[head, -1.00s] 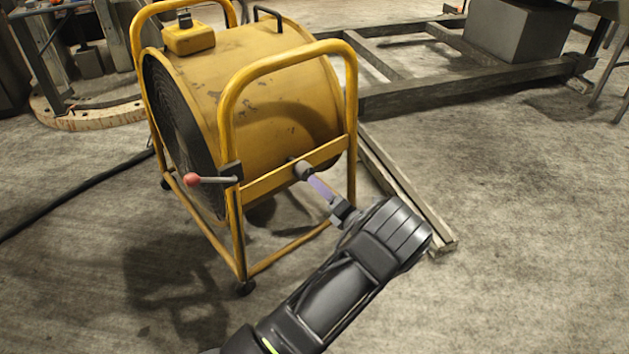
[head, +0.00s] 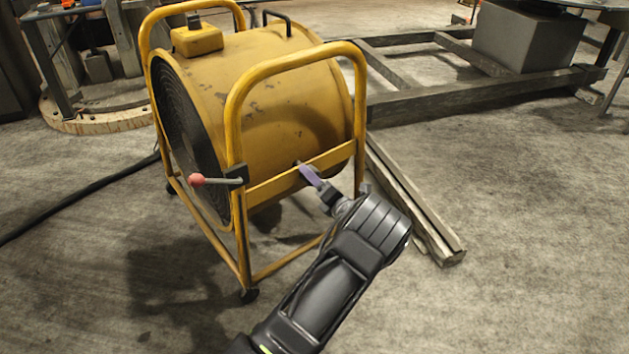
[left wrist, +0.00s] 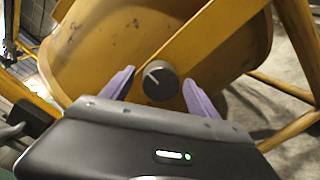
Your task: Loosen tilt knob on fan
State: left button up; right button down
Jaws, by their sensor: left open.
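The yellow drum fan (head: 260,95) stands in its tubular frame on the floor. In the left wrist view its dark round tilt knob (left wrist: 160,80) sits on the yellow side bar, with a light line across its face. My left gripper (head: 308,172) is at the side bar. In the left wrist view its two purple fingers (left wrist: 158,88) are open, one on each side of the knob, with visible gaps. The knob is mostly hidden behind the gripper in the head view. My right gripper is not in view.
A lever with a red ball end (head: 197,180) sticks out from the frame's near corner. A timber beam (head: 415,205) lies right of the fan. A dark cable (head: 80,200) runs along the floor at left. The right foreground floor is clear.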

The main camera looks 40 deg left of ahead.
pick_arm(q)
jog(key=shift+c, duration=0.2)
jog(key=c, duration=1.3)
